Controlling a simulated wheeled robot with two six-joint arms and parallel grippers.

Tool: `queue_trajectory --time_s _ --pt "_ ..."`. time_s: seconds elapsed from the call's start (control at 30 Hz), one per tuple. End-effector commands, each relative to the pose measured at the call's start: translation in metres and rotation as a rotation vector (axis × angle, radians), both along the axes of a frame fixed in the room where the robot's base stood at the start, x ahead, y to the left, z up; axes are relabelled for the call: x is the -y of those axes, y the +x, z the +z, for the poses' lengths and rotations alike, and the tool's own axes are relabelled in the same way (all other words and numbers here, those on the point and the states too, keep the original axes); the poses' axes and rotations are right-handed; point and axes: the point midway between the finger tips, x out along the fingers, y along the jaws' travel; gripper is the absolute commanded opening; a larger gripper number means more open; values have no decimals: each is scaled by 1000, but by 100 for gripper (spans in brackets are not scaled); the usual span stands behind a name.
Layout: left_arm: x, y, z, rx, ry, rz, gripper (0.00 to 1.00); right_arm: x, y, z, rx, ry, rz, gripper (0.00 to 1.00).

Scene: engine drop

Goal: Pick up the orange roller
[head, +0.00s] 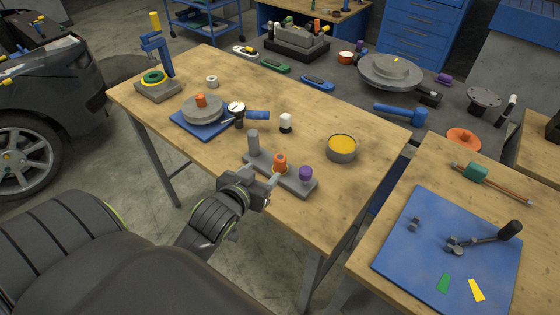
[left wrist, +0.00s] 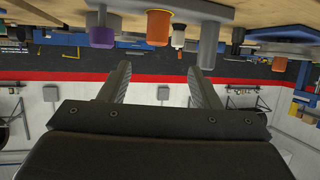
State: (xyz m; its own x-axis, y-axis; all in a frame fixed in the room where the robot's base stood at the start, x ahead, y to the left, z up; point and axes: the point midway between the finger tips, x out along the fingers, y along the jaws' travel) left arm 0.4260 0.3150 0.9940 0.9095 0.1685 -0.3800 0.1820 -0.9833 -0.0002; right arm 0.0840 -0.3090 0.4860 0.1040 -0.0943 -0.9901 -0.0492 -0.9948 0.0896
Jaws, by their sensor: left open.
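The orange roller (head: 280,161) stands upright on a grey rack (head: 299,186), between a taller grey roller (head: 253,140) and a purple roller (head: 305,173). My left gripper (head: 262,181) is open and empty at the near side of the rack, just short of the orange roller. In the left wrist view, which looks inverted, the orange roller (left wrist: 158,27) hangs beyond the gap between the open fingers (left wrist: 159,76), with the purple roller (left wrist: 102,34) left and the grey roller (left wrist: 207,38) right. The fingers look apart from it. My right gripper is not in view.
A can with yellow contents (head: 342,147) stands right of the rack. A white-topped piece (head: 286,122), a dial gauge (head: 237,112) and a blue plate (head: 191,124) lie farther back. A second table (head: 345,262) is at the right. The wood near the rack is mostly clear.

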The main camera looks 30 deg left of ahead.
Motion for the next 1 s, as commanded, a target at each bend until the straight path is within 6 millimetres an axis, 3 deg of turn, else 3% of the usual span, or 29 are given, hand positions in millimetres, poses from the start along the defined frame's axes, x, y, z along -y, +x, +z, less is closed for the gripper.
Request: queue_trajectory --time_s 0.4,0.77,1.0 --pt "-12 64 -26 -2 0 1 57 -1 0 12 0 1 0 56" --pt "-14 84 -36 -3 0 1 57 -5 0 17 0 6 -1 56" --pt "-14 110 -49 -3 -1 0 57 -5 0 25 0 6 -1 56"
